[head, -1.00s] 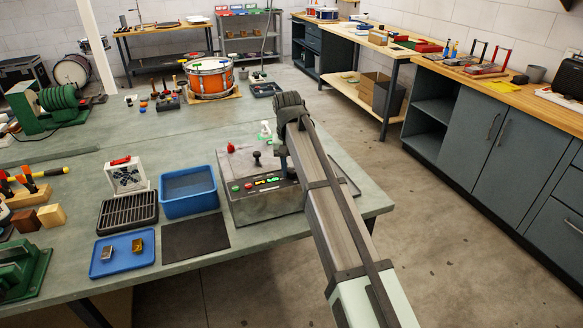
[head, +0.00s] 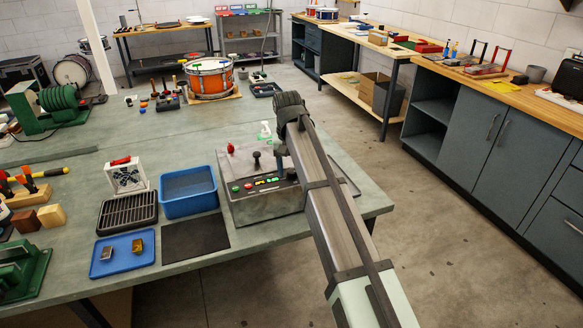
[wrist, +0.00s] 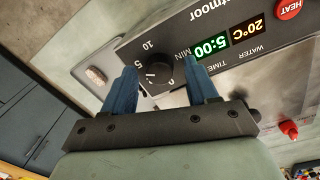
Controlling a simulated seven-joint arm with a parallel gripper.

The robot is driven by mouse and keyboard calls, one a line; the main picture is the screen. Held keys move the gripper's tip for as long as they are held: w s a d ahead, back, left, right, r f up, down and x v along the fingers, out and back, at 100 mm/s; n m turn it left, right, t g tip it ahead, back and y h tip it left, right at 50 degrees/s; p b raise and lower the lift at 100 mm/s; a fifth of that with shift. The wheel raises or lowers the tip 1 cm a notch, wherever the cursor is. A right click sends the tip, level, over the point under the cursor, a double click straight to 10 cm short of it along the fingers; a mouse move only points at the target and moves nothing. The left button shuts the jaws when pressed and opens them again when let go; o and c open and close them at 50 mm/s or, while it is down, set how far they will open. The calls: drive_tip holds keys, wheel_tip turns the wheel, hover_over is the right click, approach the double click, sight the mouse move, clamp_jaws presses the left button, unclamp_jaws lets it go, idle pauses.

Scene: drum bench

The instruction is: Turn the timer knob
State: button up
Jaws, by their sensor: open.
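The timer knob (wrist: 155,72) is a round black dial in the wrist view, on a dark panel marked 5, 10 and MIN. Beside it a green display (wrist: 212,48) reads 5:00 above the word TIME. My gripper (wrist: 162,76) is open, with one blue finger on each side of the knob. I cannot tell whether the fingers touch it. In the head view the grey control box (head: 262,208) stands near the bench's front right edge.
A second display (wrist: 247,28) reads 20°C, near a red HEAT button (wrist: 289,8). On top of the box stand a black lever knob (head: 257,155) and a red one (head: 230,148). A blue bin (head: 188,203) and a dark mat (head: 195,238) lie left of the box.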

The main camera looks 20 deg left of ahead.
sight(289, 171)
wheel_tip(289, 171, up, 14)
drive_tip(key=shift+s+a, duration=0.2)
drive_tip(key=shift+a, duration=0.1)
drive_tip(key=shift+f, duration=0.15)
idle(0.5)
